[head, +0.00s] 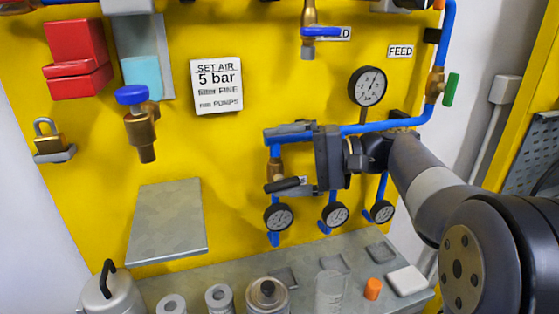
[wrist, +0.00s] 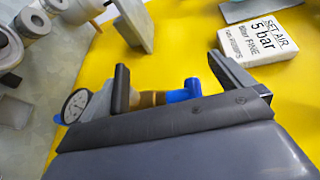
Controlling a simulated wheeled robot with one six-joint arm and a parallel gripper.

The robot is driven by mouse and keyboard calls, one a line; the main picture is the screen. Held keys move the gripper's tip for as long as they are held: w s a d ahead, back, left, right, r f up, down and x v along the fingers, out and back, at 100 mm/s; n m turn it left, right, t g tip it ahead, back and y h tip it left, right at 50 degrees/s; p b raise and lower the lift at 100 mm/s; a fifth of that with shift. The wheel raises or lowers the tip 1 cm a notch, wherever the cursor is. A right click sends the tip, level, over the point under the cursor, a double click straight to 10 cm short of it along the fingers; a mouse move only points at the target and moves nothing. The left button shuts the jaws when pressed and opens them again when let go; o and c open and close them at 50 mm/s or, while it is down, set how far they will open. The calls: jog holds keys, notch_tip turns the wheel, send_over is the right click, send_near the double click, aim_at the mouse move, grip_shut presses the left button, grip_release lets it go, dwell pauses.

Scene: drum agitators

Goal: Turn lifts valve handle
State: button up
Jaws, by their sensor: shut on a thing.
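The gripped valve (head: 275,171) has a brass body on a blue vertical pipe, left of my gripper in the head view. A black handle-like bar (head: 284,185) lies across its lower part. My gripper (head: 288,158) reaches in from the right, one finger above at the blue pipe elbow and one below by the black bar. In the wrist view my gripper (wrist: 178,85) has its fingers well apart, with the brass valve body (wrist: 152,98) and blue pipe elbow (wrist: 185,91) between them. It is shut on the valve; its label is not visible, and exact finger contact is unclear.
Several small gauges, one a left gauge (head: 278,217), hang just below my gripper. A larger gauge (head: 367,86) and a green-handled valve (head: 451,89) are above right. A sloping grey plate (head: 167,222) is at left. The shelf below holds cans and an orange piece (head: 373,289).

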jog(key=shift+s+d+r, duration=0.15)
jog(key=shift+d+r, duration=0.25)
jog(key=shift+d, duration=0.35)
jog(key=shift+s+d+r, duration=0.1)
jog(key=shift+d+r, duration=0.3)
jog(key=shift+d, duration=0.3)
jog(key=shift+s+d+p, duration=0.2)
jog(key=shift+d+p, duration=0.15)
jog(key=shift+d, duration=0.45)
jog(key=c, duration=1.1)
jog(key=shift+o, duration=0.2)
jog(key=d+p, duration=0.2)
jog(key=d, duration=0.5)
jog(key=shift+s+d+r, duration=0.25)
jog(key=shift+s+d, duration=0.1)
jog(key=shift+s, duration=0.05)
jog(key=shift+p, duration=0.3)
